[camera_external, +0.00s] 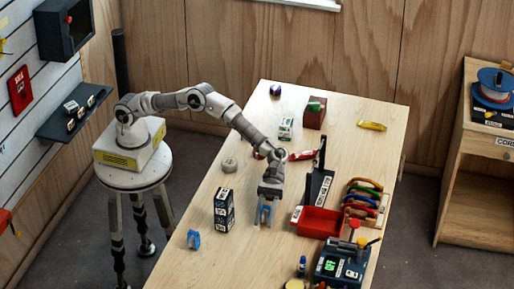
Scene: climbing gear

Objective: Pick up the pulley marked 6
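My gripper (265,214) points down over the middle of the table, to the right of a dark box. Light blue shows at its fingertips; I cannot tell whether this is the fingers themselves or a blue thing between them. A small blue object (193,239), possibly a pulley, sits on the table at the front left, apart from my gripper. No number 6 is readable on anything, so I cannot tell which thing is the pulley marked 6.
The wooden table (232,265) holds a dark labelled box (224,211), a red bin (319,223), a rack of coloured carabiner-like loops (362,198), and a dark device with a green display (341,262). A round beige roll (230,165) lies further back. The table's front left is mostly clear.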

